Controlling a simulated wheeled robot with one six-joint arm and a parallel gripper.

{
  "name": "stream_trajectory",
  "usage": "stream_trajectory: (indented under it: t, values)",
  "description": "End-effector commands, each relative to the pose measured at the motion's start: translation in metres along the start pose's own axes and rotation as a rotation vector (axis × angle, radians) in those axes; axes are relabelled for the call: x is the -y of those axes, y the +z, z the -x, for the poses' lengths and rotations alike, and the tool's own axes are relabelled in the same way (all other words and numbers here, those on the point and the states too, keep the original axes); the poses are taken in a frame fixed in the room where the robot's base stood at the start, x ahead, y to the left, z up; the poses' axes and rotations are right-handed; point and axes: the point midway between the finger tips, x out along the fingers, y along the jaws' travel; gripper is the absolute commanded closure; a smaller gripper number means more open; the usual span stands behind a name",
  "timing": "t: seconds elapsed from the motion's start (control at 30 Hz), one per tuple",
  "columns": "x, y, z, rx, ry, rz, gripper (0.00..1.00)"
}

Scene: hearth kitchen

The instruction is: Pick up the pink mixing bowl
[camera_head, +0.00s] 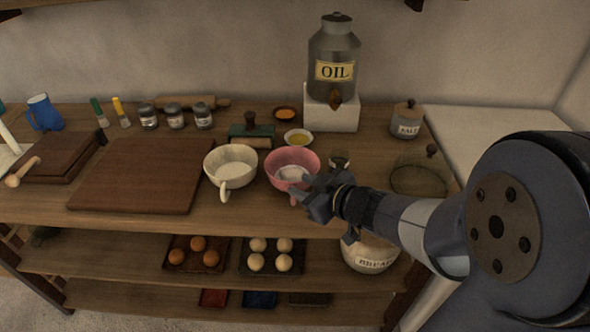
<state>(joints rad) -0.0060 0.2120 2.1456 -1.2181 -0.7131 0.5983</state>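The pink mixing bowl (291,158) stands upright on the wooden counter, right of a cream mixing bowl. Something pale shows inside it. My gripper (299,190) reaches in from the right and is at the bowl's front right rim. Its fingers overlap the near side of the bowl and hide part of it. I cannot tell whether they touch or close on the rim.
The cream bowl (231,172) stands close on the left. A glass dome (420,174) is at right.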

Motion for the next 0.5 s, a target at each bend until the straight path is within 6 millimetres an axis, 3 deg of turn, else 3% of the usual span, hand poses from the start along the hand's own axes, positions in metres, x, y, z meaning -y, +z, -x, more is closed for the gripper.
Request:
stream_trajectory:
  t: [0.1, 0.37, 0.5]
  values:
    - [0.001, 0.003, -0.022, 0.000, -0.003, 0.001, 0.69]
    - [0.002, 0.002, -0.043, 0.001, 0.000, 0.001, 0.69]
    - [0.005, 0.002, -0.065, 0.001, -0.002, 0.001, 0.69]
